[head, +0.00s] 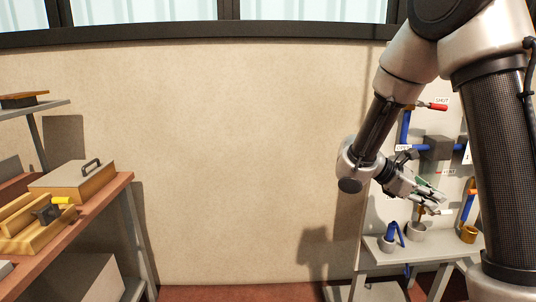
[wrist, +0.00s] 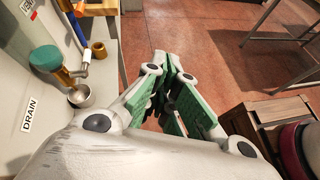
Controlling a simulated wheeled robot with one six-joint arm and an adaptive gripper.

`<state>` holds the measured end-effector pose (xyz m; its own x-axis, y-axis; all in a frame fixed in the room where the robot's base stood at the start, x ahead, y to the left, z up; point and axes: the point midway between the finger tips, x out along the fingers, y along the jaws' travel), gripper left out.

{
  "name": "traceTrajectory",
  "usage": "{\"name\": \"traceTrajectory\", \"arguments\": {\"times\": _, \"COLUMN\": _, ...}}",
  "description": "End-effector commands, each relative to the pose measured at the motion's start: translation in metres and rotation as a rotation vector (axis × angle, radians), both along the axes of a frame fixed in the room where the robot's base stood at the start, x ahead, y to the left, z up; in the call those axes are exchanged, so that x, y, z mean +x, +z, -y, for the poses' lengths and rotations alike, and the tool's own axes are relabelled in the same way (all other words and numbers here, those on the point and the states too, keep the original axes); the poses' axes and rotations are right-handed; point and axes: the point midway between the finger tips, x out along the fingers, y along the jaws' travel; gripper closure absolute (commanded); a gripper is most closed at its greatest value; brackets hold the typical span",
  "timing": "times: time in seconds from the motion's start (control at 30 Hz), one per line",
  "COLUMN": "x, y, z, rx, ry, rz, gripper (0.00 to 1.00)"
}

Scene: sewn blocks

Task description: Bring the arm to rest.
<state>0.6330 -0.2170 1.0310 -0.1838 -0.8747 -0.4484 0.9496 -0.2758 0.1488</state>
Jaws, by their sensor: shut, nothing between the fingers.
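My gripper (head: 432,198) shows at the right in the head view, at the end of my raised arm, in front of the white panel with pipes (head: 384,205). In the wrist view my gripper (wrist: 175,62) has its green-padded fingers drawn together, with nothing between them. It is in the air above the floor, apart from the panel and its fittings. Part of the panel is hidden behind my arm in the head view.
A small grey bench (head: 432,251) holds cups and fittings below the panel. A workbench (head: 100,195) with a lidded box (head: 75,180) stands at left. A wooden crate (wrist: 262,125) shows in the wrist view. The wall (head: 230,150) between is clear.

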Motion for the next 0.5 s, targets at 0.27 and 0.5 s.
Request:
{"name": "traceTrajectory", "arguments": {"times": 0.27, "x": -0.095, "y": 0.004, "z": -0.028, "rx": 0.426, "ry": -0.504, "rz": 0.442, "gripper": 1.00}}
{"name": "traceTrajectory", "arguments": {"times": 0.5, "x": -0.140, "y": 0.033, "z": -0.071, "rx": 0.808, "ry": -0.866, "rz": 0.836, "gripper": 1.00}}
